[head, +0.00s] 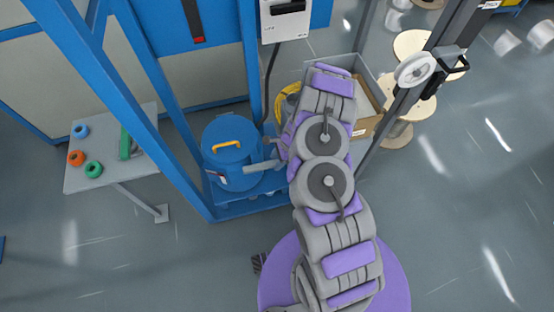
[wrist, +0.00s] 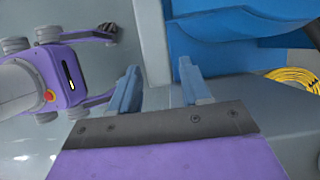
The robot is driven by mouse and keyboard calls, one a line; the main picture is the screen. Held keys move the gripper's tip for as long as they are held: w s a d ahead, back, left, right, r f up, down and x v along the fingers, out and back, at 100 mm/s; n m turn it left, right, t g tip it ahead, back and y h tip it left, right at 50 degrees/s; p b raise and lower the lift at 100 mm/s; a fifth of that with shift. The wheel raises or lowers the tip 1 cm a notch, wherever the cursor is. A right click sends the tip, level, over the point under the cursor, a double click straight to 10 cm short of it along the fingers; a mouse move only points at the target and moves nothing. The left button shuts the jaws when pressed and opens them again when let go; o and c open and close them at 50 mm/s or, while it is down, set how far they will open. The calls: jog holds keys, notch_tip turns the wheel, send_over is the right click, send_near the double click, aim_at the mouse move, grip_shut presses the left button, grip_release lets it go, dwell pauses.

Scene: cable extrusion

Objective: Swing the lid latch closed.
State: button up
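A blue drum (head: 230,165) stands at the blue frame's foot, with a closed-looking round lid (head: 225,133) and a yellow handle (head: 227,145) on top. My gripper (head: 250,168) is at the drum's right side in the head view, close to its wall; contact cannot be told. In the wrist view my gripper (wrist: 162,85) has its two fingers apart. A plain grey upright strip (wrist: 152,40) shows between and behind them; I cannot tell what it is. Blue curved surfaces (wrist: 240,22), likely the drum, fill the upper right. I cannot make out the lid latch clearly.
Blue frame posts (head: 165,105) rise left of the drum. A grey table (head: 110,150) with small coloured rings stands further left. A yellow cable coil (head: 288,103) and a grey bin (head: 370,90) lie behind my arm. The floor in front is open.

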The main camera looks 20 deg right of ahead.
grip_shut()
jog(key=shift+d, duration=0.1)
dwell(0.4)
